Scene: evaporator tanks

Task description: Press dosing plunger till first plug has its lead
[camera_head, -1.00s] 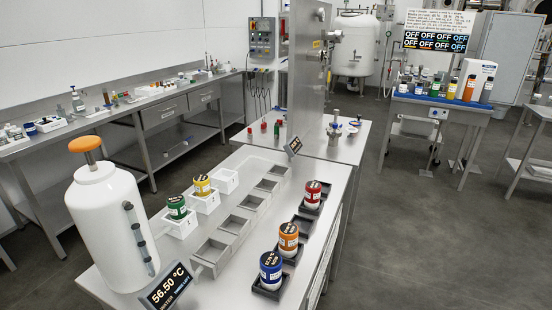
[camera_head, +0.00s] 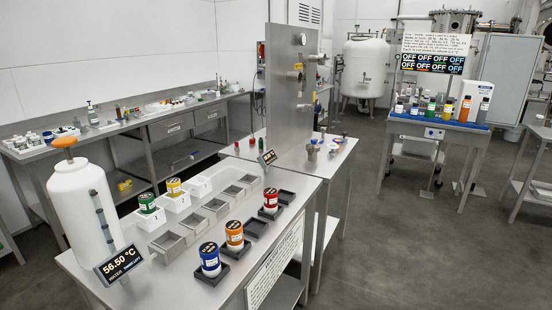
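The dosing plunger is an orange knob (camera_head: 64,142) on a metal stem, standing up on top of a white tank (camera_head: 82,205) at the left of the near steel table. A display (camera_head: 119,265) in front of the tank reads 56.50 °C. A green jar (camera_head: 147,203) and a yellow jar (camera_head: 174,187) stand in white holders. A blue jar (camera_head: 209,259), an orange jar (camera_head: 234,235) and a red jar (camera_head: 271,200) stand in dark trays. I cannot tell which thing is the first plug. Neither gripper is in view.
The steel table (camera_head: 185,285) has a row of empty grey trays (camera_head: 215,207) along its middle. An upright steel panel (camera_head: 291,90) stands behind it. A blue-topped table (camera_head: 440,121) with bottles is at the far right. The floor (camera_head: 390,240) on the right is clear.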

